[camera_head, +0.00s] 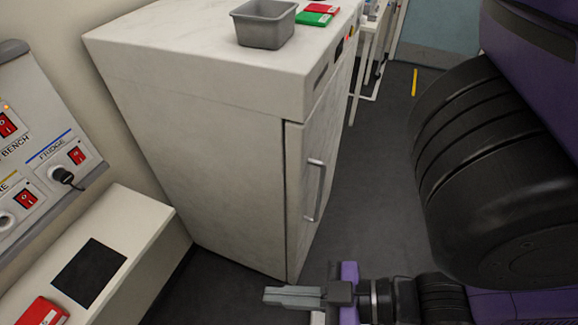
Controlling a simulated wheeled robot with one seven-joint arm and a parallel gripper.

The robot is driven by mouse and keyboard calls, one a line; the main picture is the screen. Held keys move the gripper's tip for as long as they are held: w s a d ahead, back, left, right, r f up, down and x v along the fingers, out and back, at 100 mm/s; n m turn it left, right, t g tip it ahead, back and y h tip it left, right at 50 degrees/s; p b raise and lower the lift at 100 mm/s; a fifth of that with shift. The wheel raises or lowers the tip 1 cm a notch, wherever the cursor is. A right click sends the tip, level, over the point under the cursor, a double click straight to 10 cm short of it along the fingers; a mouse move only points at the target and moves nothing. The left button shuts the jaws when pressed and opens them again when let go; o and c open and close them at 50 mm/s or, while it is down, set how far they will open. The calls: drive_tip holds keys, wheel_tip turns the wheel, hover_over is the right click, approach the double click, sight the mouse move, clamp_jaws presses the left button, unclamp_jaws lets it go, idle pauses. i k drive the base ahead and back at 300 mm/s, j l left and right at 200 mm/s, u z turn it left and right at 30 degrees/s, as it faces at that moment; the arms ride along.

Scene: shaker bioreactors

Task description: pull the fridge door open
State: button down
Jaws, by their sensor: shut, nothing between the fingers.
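The fridge (192,155) is a white, chest-high cabinet in the middle of the head view. Its door (328,135) is on the right-hand face and looks closed, with a dark seam along its near edge. A grey vertical bar handle (314,190) is fixed to the door. My gripper (266,296) is at the bottom, low in front of the fridge's near lower corner, pointing left. It is shut and empty, apart from the handle and below it in the picture.
A grey bin (264,22) and red and green boxes (316,15) stand on the fridge top. Dark floor (375,185) is clear right of the door.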

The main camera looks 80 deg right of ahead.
sight(312, 147)
drive_tip(key=j+z, duration=0.2)
drive_tip(key=z, duration=1.45)
drive_tip(key=k+j+z, duration=0.3)
drive_tip(key=k+l+u, duration=0.1)
drive_tip(key=l, duration=0.25)
drive_tip(key=k+l, duration=0.2)
drive_tip(key=l, duration=0.2)
drive_tip(key=k+l+u, duration=0.15)
drive_tip(key=l, duration=0.2)
drive_tip(key=k+l+u, duration=0.1)
drive_tip(key=k+l, duration=0.15)
drive_tip(key=l, duration=0.1)
